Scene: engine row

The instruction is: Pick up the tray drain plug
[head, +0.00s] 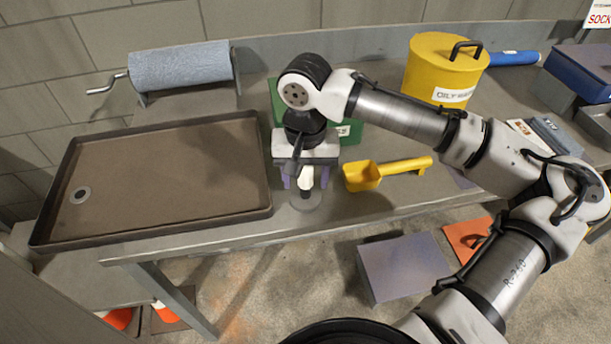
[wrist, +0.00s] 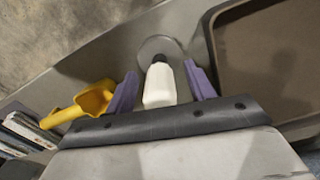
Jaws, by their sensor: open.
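What I take to be the tray drain plug (head: 306,181) stands at the bench's front edge, right of the tray. It has a white upper part (wrist: 159,86), a dark part below, and a round grey disc (head: 305,203) at the bottom; whether all three are one piece I cannot tell. My gripper (head: 305,184) points down over it, open, with one purple finger on each side of the white part. In the wrist view my gripper (wrist: 161,72) shows gaps beside the white part. The dark tray (head: 165,175) lies left, with a round drain fitting (head: 80,195).
A yellow scoop (head: 385,172) lies close to the right. A green box (head: 350,132) is behind my gripper. A yellow can (head: 442,70) and blue boxes (head: 585,70) stand farther right. A blue paper roll (head: 180,66) is behind the tray. The bench's front edge is close.

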